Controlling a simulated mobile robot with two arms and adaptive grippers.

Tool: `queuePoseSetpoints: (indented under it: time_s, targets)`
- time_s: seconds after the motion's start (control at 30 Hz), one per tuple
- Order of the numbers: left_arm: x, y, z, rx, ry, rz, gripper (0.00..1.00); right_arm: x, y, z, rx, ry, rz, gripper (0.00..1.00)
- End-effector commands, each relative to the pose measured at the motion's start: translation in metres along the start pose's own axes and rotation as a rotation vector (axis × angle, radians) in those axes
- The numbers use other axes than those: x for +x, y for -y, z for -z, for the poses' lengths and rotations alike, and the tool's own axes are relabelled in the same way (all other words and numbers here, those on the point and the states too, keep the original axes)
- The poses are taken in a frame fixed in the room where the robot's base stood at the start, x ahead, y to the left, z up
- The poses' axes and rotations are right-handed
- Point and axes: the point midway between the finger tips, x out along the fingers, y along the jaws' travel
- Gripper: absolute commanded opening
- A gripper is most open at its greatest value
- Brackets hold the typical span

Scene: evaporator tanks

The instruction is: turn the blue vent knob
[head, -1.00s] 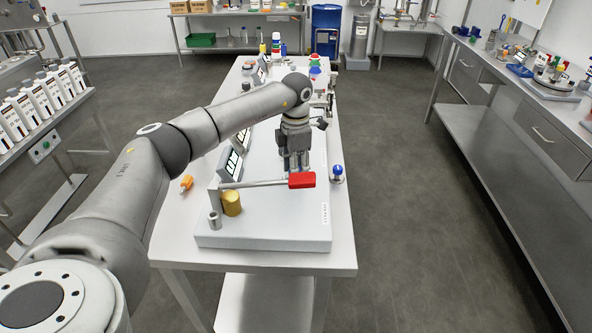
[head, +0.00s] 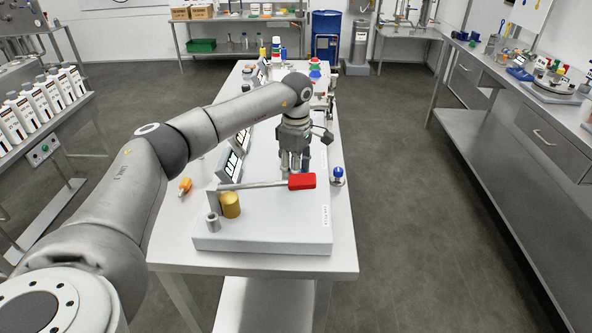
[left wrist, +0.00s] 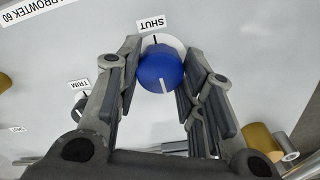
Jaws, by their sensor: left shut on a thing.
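The blue vent knob (left wrist: 158,68) shows in the left wrist view, with a white pointer line on its face. A label reading SHUT (left wrist: 151,25) is on the pale panel beside it, and a black mark shows near the knob's edge. My left gripper (left wrist: 161,76) has its two fingers on opposite sides of the knob and is shut on it. In the head view my left gripper (head: 294,166) points down over the grey-white panel box (head: 270,225) and hides the knob. My right gripper is not in view.
A red-handled lever (head: 301,181) crosses in front of the gripper, close to it. A brass cylinder (head: 230,205) stands near the lever's left end. A small blue-topped fitting (head: 338,174) is to the right. A TRIM label (left wrist: 79,86) lies beside the left finger.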

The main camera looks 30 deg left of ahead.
Motion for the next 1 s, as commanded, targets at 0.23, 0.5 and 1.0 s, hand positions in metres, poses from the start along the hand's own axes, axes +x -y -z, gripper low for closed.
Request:
queuePoseSetpoints:
  time_s: [0.23,0.5,1.0]
  targets:
    - [-0.0031,-0.0019,0.0008,0.047,0.001,-0.008,0.12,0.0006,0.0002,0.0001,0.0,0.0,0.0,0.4]
    - [-0.0033,-0.002,0.0009,0.053,0.001,-0.008,0.12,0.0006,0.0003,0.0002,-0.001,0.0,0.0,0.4]
    - [-0.0013,-0.0008,0.0004,0.053,0.0,-0.003,0.58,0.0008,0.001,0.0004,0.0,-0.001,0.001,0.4]
